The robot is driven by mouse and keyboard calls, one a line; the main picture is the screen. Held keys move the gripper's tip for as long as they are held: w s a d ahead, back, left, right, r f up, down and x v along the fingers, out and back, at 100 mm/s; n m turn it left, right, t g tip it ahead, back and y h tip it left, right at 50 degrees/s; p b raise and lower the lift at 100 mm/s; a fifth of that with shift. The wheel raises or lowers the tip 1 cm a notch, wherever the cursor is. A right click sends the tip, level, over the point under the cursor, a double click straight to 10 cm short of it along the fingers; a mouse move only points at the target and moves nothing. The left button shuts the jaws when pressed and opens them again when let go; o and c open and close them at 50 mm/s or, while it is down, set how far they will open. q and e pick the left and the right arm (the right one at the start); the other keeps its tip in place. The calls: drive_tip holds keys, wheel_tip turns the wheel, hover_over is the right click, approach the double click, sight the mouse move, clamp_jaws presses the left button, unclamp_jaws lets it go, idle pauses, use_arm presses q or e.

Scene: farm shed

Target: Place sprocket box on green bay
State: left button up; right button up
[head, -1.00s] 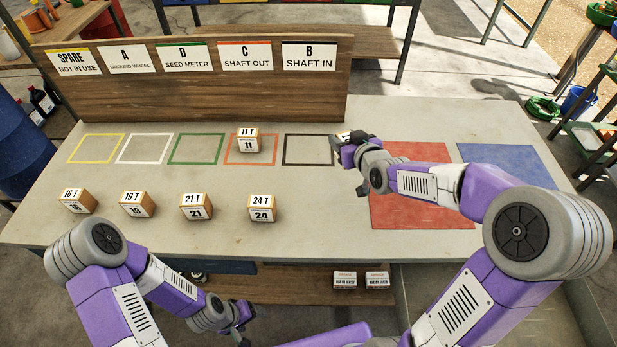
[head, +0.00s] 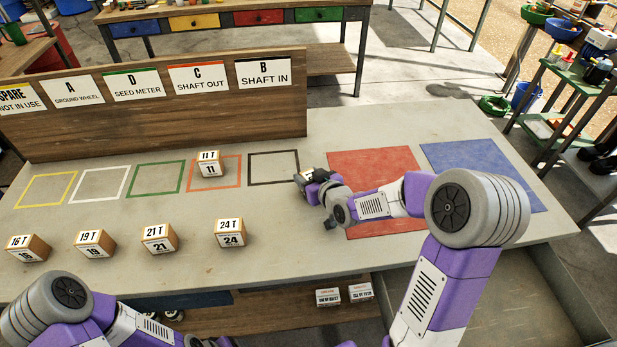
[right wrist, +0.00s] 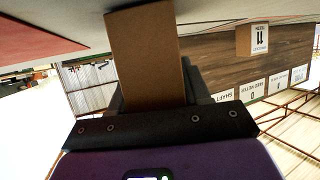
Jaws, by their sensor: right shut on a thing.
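My right gripper (head: 312,184) is shut on a brown sprocket box (right wrist: 148,55), which fills the middle of the right wrist view. In the head view only a small pale part of this box (head: 307,173) shows, and its number cannot be read. The gripper is between the black-outlined bay (head: 273,153) and the red mat. The green bay (head: 131,179), an empty green-outlined square, lies farther left, below the "D SEED METER" sign (head: 137,84). My left gripper (head: 215,343) is at the bottom edge, mostly cut off.
The 11 T box (head: 210,164) is in the orange bay (head: 190,178). The boxes 16 T (head: 27,248), 19 T (head: 95,244), 21 T (head: 160,239) and 24 T (head: 230,233) stand in front. A red mat (head: 375,165) and blue mat (head: 480,170) lie right. A signboard (head: 200,125) stands behind the bays.

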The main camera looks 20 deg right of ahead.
drive_tip(key=shift+f, duration=0.15)
drive_tip(key=o, duration=1.2)
